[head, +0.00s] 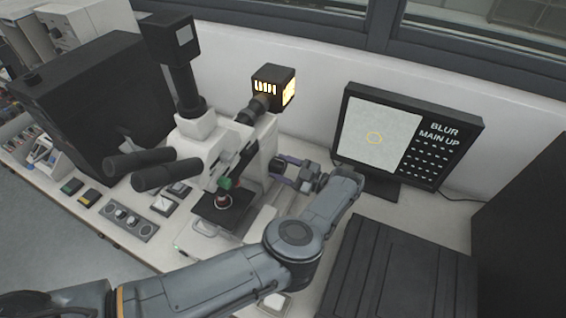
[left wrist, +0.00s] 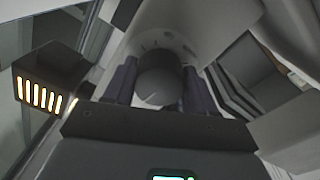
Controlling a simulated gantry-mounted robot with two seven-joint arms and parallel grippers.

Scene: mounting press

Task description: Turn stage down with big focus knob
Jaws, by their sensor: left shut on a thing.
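The white microscope (head: 215,145) stands on the bench with its black stage (head: 224,208) below a green-banded objective (head: 225,184). My left arm reaches across to the microscope's right side. My left gripper (head: 277,172) is at the side of the microscope body. In the left wrist view the gripper's two dark fingers (left wrist: 160,88) are closed on either side of a round dark focus knob (left wrist: 160,75). The knob itself is hidden in the head view. My right gripper is not in view.
A monitor (head: 405,135) behind my arm reads "BLUR" and "MAIN UP". A lit lamp housing (head: 273,86) sits behind the microscope. A black ridged box (head: 400,270) is at the front right, and a large black box (head: 85,105) stands left.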

